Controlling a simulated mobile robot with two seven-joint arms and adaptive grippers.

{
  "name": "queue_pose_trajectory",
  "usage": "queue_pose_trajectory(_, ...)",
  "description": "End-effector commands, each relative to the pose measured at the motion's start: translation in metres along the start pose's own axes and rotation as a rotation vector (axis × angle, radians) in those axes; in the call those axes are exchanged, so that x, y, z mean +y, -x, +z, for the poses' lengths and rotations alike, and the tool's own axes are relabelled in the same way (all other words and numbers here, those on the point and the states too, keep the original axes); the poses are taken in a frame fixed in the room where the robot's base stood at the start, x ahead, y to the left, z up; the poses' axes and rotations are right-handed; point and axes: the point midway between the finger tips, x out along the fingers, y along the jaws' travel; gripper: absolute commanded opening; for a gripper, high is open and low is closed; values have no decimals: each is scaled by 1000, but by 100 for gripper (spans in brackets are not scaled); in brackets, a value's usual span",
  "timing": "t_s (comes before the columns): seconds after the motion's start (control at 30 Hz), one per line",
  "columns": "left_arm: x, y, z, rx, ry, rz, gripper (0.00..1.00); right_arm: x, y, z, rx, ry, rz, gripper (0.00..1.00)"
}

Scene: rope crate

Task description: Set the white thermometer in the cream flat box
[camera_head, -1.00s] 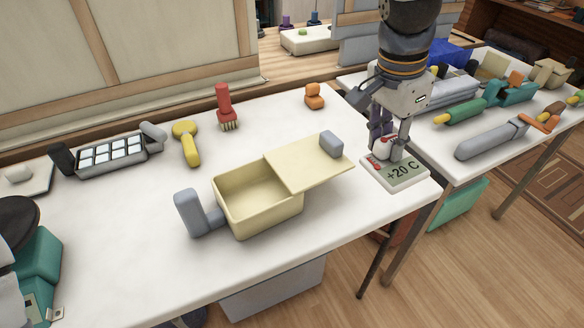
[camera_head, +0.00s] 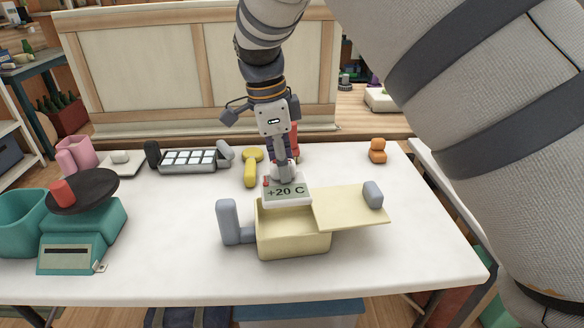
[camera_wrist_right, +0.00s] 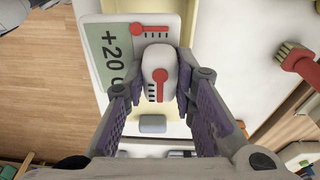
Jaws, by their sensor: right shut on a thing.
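The white thermometer (camera_head: 287,192) has a grey display reading +20 C and a raised white block with a red mark. My right gripper (camera_head: 282,172) is shut on this block and holds the thermometer above the open left part of the cream flat box (camera_head: 293,243). In the right wrist view my right gripper (camera_wrist_right: 158,90) has its fingers on both sides of the block (camera_wrist_right: 159,72), and the display (camera_wrist_right: 110,52) lies at left. The box's cream lid (camera_head: 350,208) sits slid to the right, with a grey knob. The thermometer hides part of the box's opening. My left gripper is not in view.
A grey handle (camera_head: 228,222) stands at the box's left. A teal scale (camera_head: 80,235) with a dark pan is at left. A yellow tool (camera_head: 251,168), a grey tray (camera_head: 188,160) and an orange piece (camera_head: 377,150) lie behind. The table front is clear.

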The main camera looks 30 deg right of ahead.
Motion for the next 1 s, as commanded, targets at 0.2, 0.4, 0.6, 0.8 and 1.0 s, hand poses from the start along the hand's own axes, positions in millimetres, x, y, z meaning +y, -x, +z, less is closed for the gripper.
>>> queue_pose_trajectory(0.2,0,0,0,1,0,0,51,-2,2,2,-1,-16,1,0)
queue_pose_trajectory(0.4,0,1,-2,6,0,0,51,-2,2,2,-1,-14,0,0)
queue_pose_trajectory(0.6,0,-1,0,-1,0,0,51,-1,-19,5,1,-13,6,0)
queue_pose_trajectory(0.8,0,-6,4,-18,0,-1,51,-1,-51,10,2,-13,7,0)
queue_pose_trajectory(1.0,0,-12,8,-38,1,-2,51,-1,-83,15,3,-12,7,0)
